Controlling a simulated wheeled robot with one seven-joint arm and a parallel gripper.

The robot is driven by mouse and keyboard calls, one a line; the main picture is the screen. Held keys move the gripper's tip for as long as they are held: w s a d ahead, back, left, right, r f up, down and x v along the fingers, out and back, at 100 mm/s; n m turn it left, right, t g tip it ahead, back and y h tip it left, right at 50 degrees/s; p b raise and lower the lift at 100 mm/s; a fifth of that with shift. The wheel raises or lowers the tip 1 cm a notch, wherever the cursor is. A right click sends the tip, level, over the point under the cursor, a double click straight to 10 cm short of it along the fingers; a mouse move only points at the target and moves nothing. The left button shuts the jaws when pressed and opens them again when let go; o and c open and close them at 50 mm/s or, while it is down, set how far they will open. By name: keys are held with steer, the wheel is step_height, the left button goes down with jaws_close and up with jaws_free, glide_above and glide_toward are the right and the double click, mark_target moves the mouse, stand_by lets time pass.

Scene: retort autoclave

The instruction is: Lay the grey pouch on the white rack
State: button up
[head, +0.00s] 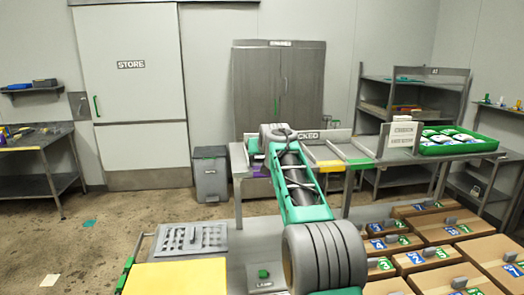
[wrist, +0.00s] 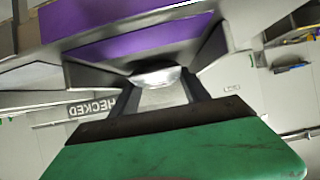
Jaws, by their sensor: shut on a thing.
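In the wrist view my gripper (wrist: 157,90) is shut on a small shiny pale grey thing, which looks like the grey pouch (wrist: 157,75). Only a rounded part of it shows between the fingertips, close to a purple surface (wrist: 135,38). I cannot tell whether it touches that surface. In the head view my arm reaches to the back bench, and my gripper and the pouch are hidden behind it. I cannot make out a white rack for certain. A pale grey slotted plate (head: 208,238) lies on the front table at the lower left.
The back bench (head: 345,152) carries yellow and green strips and a CHECKED sign (head: 307,135). A green tray (head: 490,147) of white packs stands at its right. Several brown boxes (head: 430,228) fill the right front. A grey bin (head: 211,177) stands left of the bench. The left floor is mostly clear.

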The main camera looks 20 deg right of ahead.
steer(key=o, duration=1.3)
steer(key=shift+r, duration=0.1)
steer(key=shift+s, duration=0.3)
steer(key=b+v, duration=0.4)
steer(key=v, duration=0.8)
steer(key=s+a+f+n+g, duration=0.1)
steer(key=s+a+f, duration=0.4)
steer(key=s+f, duration=0.5)
steer(key=s+a+f+g+y, duration=0.1)
steer(key=s+a+f+g, duration=0.3)
steer(key=s+f, duration=0.7)
steer(key=s+a+f+n+g+y, duration=0.1)
steer(key=s+a+f+g, duration=0.2)
steer(key=s+f, duration=0.8)
steer(key=s+a, duration=0.2)
steer(key=s, duration=0.2)
steer(key=shift+a+f+n, duration=0.25)
steer(key=shift+a+n, duration=0.05)
steer(key=shift+a, duration=0.05)
steer(key=shift+s, duration=0.15)
